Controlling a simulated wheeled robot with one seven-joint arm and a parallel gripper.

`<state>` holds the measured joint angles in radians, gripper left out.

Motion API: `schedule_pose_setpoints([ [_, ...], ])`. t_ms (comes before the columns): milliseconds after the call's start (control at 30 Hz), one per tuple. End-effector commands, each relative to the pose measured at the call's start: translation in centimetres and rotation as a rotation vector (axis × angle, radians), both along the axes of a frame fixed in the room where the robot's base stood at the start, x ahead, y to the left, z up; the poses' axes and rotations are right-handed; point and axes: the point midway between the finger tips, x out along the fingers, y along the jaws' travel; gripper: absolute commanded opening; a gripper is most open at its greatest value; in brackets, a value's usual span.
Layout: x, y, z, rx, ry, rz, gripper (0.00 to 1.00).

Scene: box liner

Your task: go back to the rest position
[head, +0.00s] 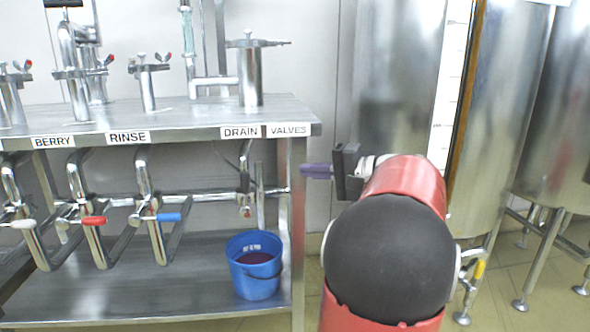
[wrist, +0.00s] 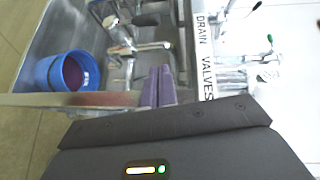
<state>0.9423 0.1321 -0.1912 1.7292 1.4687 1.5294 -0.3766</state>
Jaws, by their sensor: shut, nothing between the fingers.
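My gripper (head: 318,171) shows in the head view with its purple fingers pointing left. It is at the right end of the steel bench, just beside the corner post and below the bench top. In the wrist view my gripper (wrist: 160,85) shows its two purple fingers side by side and closed together, with nothing between them. My red and black arm fills the lower right of the head view and hides part of what is behind it.
A steel bench (head: 200,122) carries pipes and labelled valves. A blue bucket (head: 255,283) with dark red liquid stands on its lower shelf; the wrist view shows the bucket (wrist: 46,75) too. Valve handles in white, red (head: 95,221) and blue (head: 169,217) hang below. Steel tanks (head: 505,110) stand at right.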

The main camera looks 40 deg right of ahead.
Motion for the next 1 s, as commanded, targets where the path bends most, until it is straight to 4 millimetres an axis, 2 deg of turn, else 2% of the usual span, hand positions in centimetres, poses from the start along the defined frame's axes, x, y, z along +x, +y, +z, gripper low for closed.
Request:
schedule_pose_setpoints([
  [200, -1.6, -0.8, 0.2, 0.000, 0.000, -0.001, 0.00],
  [433, -1.7, -0.7, 0.2, 0.000, 0.001, 0.001, 0.00],
  [500, -1.6, -0.1, 0.3, -0.004, 0.012, 0.010, 0.00],
  [567, -1.2, 1.4, 0.2, -0.013, 0.039, 0.031, 0.00],
  [667, -0.6, 6.2, -0.2, -0.054, 0.134, 0.101, 0.00],
  [767, -0.9, 13.2, -1.5, -0.150, 0.277, 0.202, 0.00],
  [800, -1.5, 16.2, -2.3, -0.206, 0.338, 0.246, 0.00],
  [867, -3.1, 20.4, -3.6, -0.316, 0.425, 0.310, 0.00],
  [900, -4.5, 22.9, -4.5, -0.404, 0.477, 0.351, 0.00],
  [1000, -8.4, 27.2, -6.7, -0.650, 0.560, 0.433, 0.00],
])
